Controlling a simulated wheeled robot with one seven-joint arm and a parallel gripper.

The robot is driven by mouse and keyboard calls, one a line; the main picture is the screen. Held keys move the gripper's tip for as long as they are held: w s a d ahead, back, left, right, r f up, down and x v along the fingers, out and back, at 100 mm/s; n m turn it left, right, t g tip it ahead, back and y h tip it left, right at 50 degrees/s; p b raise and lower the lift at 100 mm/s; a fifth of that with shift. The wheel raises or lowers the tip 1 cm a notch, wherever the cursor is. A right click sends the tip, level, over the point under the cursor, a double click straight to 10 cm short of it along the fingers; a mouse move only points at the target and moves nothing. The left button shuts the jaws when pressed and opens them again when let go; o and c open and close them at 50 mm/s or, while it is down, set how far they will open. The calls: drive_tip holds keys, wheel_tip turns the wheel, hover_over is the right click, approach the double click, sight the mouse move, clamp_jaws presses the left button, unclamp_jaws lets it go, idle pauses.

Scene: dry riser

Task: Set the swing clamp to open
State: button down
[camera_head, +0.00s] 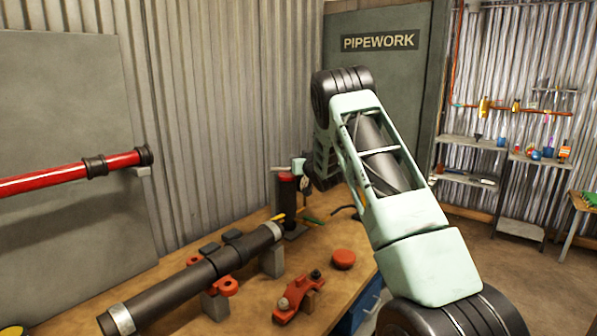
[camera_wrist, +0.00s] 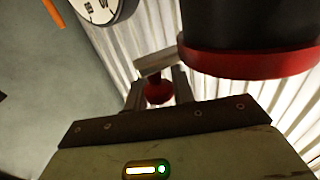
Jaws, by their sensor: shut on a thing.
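The swing clamp (camera_head: 287,192) stands upright at the back of the wooden bench, a dark cylinder with a red collar and a grey arm on top. In the wrist view its dark body and red collar (camera_wrist: 250,65) fill the upper right, and its grey arm (camera_wrist: 155,65) reaches left from it. A red tip (camera_wrist: 158,92) sits at the arm's end. My gripper (camera_wrist: 158,84) is shut on this end of the clamp arm, with a finger on each side. In the head view my arm largely hides the gripper. The exact finger contact is unclear.
A dark pipe (camera_head: 185,290) lies across supports on the bench (camera_head: 165,275), left of the clamp. A red disc (camera_head: 343,259) and an orange clamp-like piece (camera_head: 295,298) lie in front. A red pipe (camera_head: 60,180) is on the wall panel. A dial gauge (camera_wrist: 103,8) shows upper left.

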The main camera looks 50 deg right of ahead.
drive_tip(key=n+y, duration=0.1)
drive_tip(key=w+d+n+t+y, duration=0.1)
drive_tip(key=y, duration=0.1)
drive_tip(key=shift+w+d+y, duration=0.1)
drive_tip(key=shift+w+y, duration=0.15)
drive_tip(key=shift+y, duration=0.05)
drive_tip(key=shift+w+n+y, duration=0.35)
drive_tip(key=shift+n+y, duration=0.35)
drive_tip(key=shift+y, duration=0.1)
drive_tip(key=shift+r, duration=0.1)
drive_tip(key=c, duration=1.2)
unclamp_jaws()
drive_tip(key=shift+o, duration=0.2)
drive_tip(key=s+b, duration=0.2)
drive_tip(key=s, duration=0.5)
drive_tip(key=shift+s+a, duration=0.2)
drive_tip(key=shift+a, duration=0.2)
